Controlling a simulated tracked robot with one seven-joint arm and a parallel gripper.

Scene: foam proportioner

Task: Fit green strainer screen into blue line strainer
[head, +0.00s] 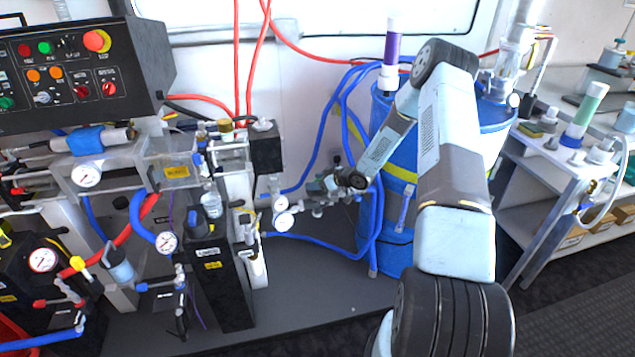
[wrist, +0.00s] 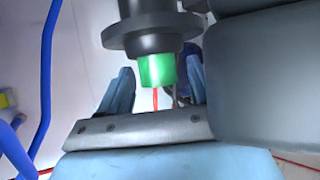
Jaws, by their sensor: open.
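A green cylinder with a pale top (head: 589,104) stands on the right bench; I cannot tell if it is the strainer screen. In the wrist view, a green cylindrical end (wrist: 157,71) sits below a dark flanged body, seen between my fingers with no clear contact. A metal body with a blue sleeve (head: 86,140) lies across the left rig, and a light-blue fitting (head: 119,266) tilts lower down; I cannot tell which is the line strainer. My gripper (head: 312,190) is open beside the rig's right side; its blue fingers (wrist: 158,88) stand apart.
A blue drum (head: 402,225) stands behind my arm, with a purple cylinder (head: 393,46) above it. Blue hoses (head: 325,246) and gauges (head: 284,220) are close to my gripper. A control box (head: 80,65) overhangs the left rig. The grey deck's front middle (head: 310,310) is clear.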

